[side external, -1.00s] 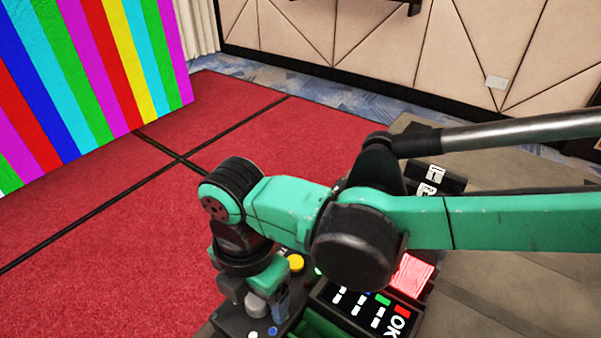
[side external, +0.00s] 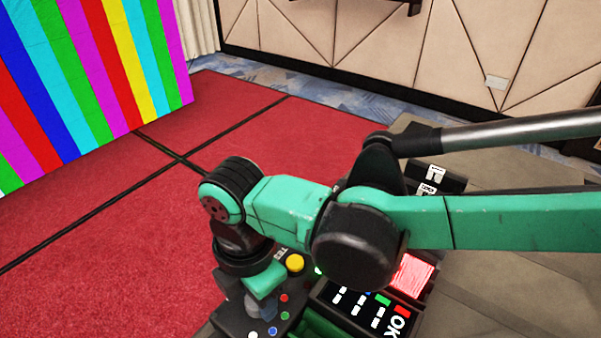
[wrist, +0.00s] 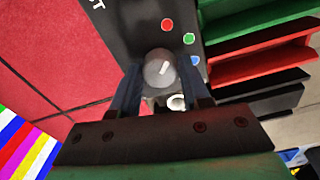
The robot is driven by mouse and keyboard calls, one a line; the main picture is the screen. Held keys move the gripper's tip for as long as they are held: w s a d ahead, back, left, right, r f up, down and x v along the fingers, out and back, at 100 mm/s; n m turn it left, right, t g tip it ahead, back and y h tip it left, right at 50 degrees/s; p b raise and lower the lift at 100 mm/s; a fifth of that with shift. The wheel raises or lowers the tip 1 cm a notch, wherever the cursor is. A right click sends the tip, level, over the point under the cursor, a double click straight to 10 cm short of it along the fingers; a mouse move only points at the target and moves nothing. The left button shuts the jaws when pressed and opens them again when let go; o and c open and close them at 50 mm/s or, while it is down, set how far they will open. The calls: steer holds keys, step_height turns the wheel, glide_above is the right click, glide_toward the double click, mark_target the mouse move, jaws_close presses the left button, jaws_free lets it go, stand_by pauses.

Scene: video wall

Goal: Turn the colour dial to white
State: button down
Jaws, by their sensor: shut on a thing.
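The colour dial (wrist: 158,68) is a round grey knob with a short white mark on its face, in the wrist view. Red (wrist: 167,25), green (wrist: 189,39), blue (wrist: 196,60) and white (wrist: 177,102) dots lie around its right side. The mark sits right of the knob's centre; which dot it points at is hard to tell. My gripper (wrist: 163,82) is shut on the dial, one finger on each side. In the side view my gripper (side external: 256,300) is low over the dark panel, and the dial is mostly hidden by it.
A yellow button (side external: 295,263) and a lit red button (side external: 411,275) are on the console near my arm. A black keypad with an OK key (side external: 398,322) lies to the right of the dial. The video wall (side external: 90,80) shows coloured vertical stripes. Red carpet (side external: 120,230) is clear.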

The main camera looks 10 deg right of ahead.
steer(key=m, duration=0.5)
steer(key=shift+m, duration=0.3)
steer(key=m, duration=1)
steer(key=shift+m, duration=2.7)
steer(key=shift+c, duration=2.1)
jaws_free()
steer(key=shift+r, duration=0.1)
